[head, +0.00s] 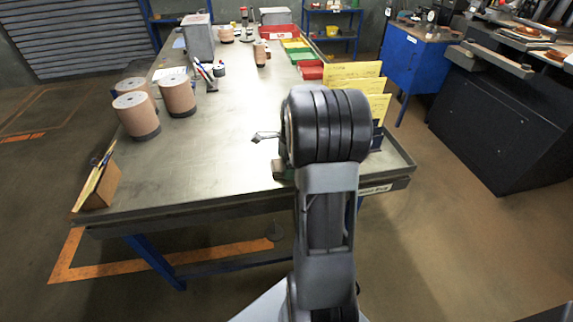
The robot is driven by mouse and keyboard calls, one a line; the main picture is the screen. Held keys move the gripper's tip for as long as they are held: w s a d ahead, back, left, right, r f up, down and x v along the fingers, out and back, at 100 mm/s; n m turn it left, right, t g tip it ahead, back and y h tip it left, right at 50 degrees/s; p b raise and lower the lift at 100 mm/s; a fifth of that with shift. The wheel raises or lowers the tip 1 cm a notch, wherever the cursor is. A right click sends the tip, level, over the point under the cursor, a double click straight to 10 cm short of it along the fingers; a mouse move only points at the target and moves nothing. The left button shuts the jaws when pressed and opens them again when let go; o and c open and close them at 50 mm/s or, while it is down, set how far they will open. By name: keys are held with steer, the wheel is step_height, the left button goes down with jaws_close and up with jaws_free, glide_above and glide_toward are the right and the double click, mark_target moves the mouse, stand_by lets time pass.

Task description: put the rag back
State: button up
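I cannot make out a rag in the head view. My arm stands upright in the middle of the picture, and its thick black wrist hides part of the table behind it. A small grey pointed piece (266,136) sticks out left of the wrist; it may be part of my gripper, but I cannot tell whether the fingers are open or shut, or hold anything. A small greenish thing (283,169) shows beside my arm at the table's front edge, partly hidden and not clear. The metal-topped table (215,150) reaches away from me.
Brown cylinders (178,95) stand on the table's left side, near a wooden holder (100,187) at the front left corner. Yellow cards (352,85) stand at the right. A blue cabinet (408,62) stands beyond. The middle tabletop is clear.

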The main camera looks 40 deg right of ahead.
step_height(320, 180, up, 10)
steer(key=d, duration=0.1)
steer(key=s+a+r+n, duration=0.1)
steer(key=a+r+n, duration=0.1)
steer(key=a+n, duration=0.25)
steer(key=s+a+f+n+t, duration=0.1)
steer(key=s+a+n, duration=0.4)
steer(key=a+n, duration=0.3)
steer(key=s+a+f+n+t+h, duration=0.1)
steer(key=s+a+f+n, duration=0.1)
steer(key=s+a+n, duration=0.4)
steer(key=a+n, duration=0.3)
steer(key=n, duration=0.2)
steer(key=shift+s+a+t+p, duration=0.15)
steer(key=shift+a+t+p, duration=0.05)
steer(key=shift+t+p, duration=0.2)
steer(key=shift+f, duration=0.1)
step_height(320, 180, up, 4)
steer(key=p, duration=0.3)
steer(key=shift+f, duration=0.2)
